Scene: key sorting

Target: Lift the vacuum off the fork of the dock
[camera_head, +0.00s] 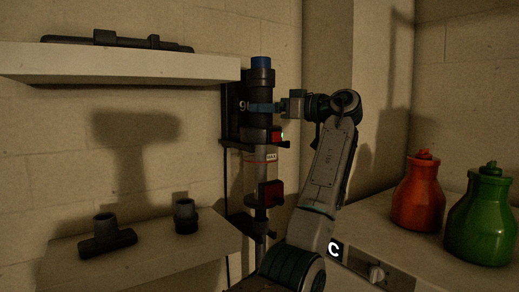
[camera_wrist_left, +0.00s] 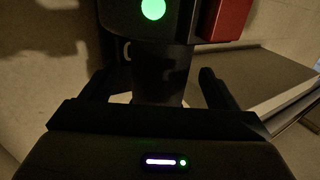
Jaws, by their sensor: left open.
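The vacuum (camera_head: 260,160) hangs upright on the dark dock (camera_head: 232,130) against the wall. It has a blue top cap, a black upper tube, a pale middle and red parts. My left gripper (camera_head: 262,107) is at the upper tube, above the upper red part. In the left wrist view its open fingers (camera_wrist_left: 153,80) stand on either side of the vacuum's dark tube (camera_wrist_left: 158,70), with gaps visible. A green light and a red block show above the tube there. The dock's fork is not clearly seen; the vacuum and gripper cover that area. My right gripper is not in view.
A white upper shelf (camera_head: 120,68) with a dark attachment (camera_head: 115,40) is left of the dock. A lower shelf (camera_head: 150,255) holds two dark nozzles (camera_head: 107,236) (camera_head: 185,216). An orange bottle (camera_head: 418,195) and green bottle (camera_head: 482,220) stand on the right counter (camera_head: 375,225).

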